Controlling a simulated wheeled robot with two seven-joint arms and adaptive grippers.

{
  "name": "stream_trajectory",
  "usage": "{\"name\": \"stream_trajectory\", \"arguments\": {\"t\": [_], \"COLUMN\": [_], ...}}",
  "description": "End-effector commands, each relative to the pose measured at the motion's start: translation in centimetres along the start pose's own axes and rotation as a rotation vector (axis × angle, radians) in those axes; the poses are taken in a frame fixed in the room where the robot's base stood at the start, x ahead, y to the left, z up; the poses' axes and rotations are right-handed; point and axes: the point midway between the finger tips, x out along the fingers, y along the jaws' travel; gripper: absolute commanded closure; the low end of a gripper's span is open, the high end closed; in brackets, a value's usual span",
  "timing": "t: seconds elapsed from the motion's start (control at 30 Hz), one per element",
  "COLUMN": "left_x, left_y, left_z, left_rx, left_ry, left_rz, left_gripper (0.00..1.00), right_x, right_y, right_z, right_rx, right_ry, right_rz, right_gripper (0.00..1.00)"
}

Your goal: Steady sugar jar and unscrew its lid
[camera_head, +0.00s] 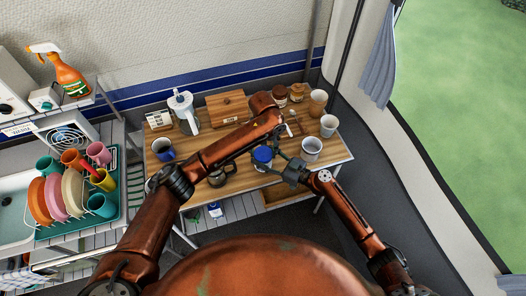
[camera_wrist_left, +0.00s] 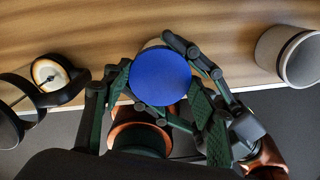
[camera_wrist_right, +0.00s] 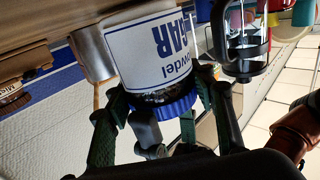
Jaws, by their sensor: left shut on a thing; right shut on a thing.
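The sugar jar (camera_wrist_right: 150,55) is white with blue lettering and shows inverted in the right wrist view. Its blue lid (camera_wrist_left: 160,77) is on it; the head view also shows the lid (camera_head: 262,154) near the table's front edge. My left gripper (camera_wrist_left: 158,88) comes from above, with its fingers on both sides of the lid, shut on it. My right gripper (camera_wrist_right: 165,92) comes from the right, shut on the jar's body just under the lid. Fingers and links hide part of the jar, and the exact contacts are partly covered.
A dish rack (camera_head: 112,208) is on the left counter.

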Motion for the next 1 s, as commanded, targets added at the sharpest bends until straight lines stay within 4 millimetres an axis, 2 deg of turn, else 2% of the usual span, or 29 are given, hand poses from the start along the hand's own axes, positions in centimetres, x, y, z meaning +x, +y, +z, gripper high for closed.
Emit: {"name": "stream_trajectory", "arguments": {"t": [0.1,0.13,0.37,0.73,1.0], "left_x": [0.0,0.0,0.0,-0.5,-3.8], "left_y": [0.0,0.0,0.0,0.0,0.0], "left_z": [0.0,0.0,0.0,0.1,0.1], "left_rx": [0.0,0.0,0.0,0.0,0.0], "left_ry": [0.0,0.0,0.0,-0.002,-0.002], "left_rz": [0.0,0.0,0.0,0.0,0.0], "left_gripper": [0.76,0.46,0.3,0.3,0.3], "right_x": [0.0,0.0,0.0,0.0,0.0], "right_y": [0.0,0.0,0.0,0.0,0.0], "right_z": [0.0,0.0,0.0,0.0,0.0], "right_rx": [0.0,0.0,0.0,0.0,0.0], "right_ry": [0.0,0.0,0.0,0.0,0.0], "right_rz": [0.0,0.0,0.0,0.0,0.0], "right_gripper": [1.0,1.0,1.0,1.0,1.0]}}
